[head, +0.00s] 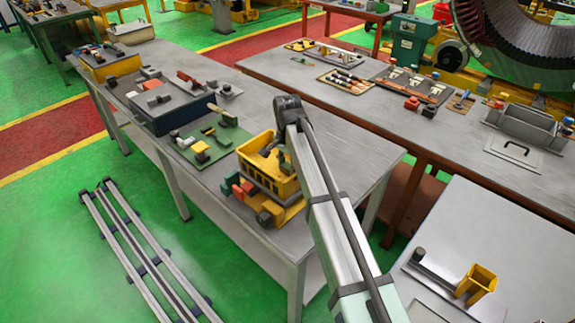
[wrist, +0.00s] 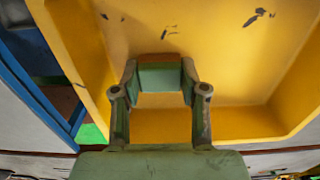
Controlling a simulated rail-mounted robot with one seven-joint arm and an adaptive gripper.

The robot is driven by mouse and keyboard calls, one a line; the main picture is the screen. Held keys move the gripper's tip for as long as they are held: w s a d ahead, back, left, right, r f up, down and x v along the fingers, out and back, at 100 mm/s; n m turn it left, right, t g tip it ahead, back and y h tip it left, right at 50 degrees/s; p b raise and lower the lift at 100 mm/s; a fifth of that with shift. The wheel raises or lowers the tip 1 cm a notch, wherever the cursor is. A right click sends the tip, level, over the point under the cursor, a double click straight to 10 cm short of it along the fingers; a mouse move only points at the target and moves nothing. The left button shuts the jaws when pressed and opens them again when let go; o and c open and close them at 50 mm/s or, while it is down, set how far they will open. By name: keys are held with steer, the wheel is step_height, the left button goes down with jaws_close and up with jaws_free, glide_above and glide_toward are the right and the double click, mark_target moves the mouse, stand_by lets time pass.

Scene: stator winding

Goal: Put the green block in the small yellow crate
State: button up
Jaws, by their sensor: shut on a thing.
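My gripper (wrist: 160,68) is shut on a green block (wrist: 160,80), held between its two fingertips in the wrist view. The block's far top edge looks reddish-brown. Behind and around the block is the scuffed yellow inside of a crate (wrist: 222,60). I cannot tell whether the block touches the crate. In the head view my arm crosses the middle, and I cannot make out the gripper or block. A small yellow crate (head: 91,73) stands at the table's far left end. Another yellow crate (head: 285,185) with things in it is beside my arm.
A dark blue tray (head: 172,120) with parts and a green board (head: 208,157) lie on the same table (head: 262,90). A small yellow bin (head: 478,283) stands on the right bench. In the wrist view, a blue edge (wrist: 40,85) runs left of the crate.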

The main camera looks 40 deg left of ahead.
mark_target(288, 166)
steer(key=o, duration=1.1)
steer(key=shift+f, duration=0.1)
steer(key=shift+o, duration=0.2)
step_height(288, 166, up, 12)
steer(key=b, duration=0.3)
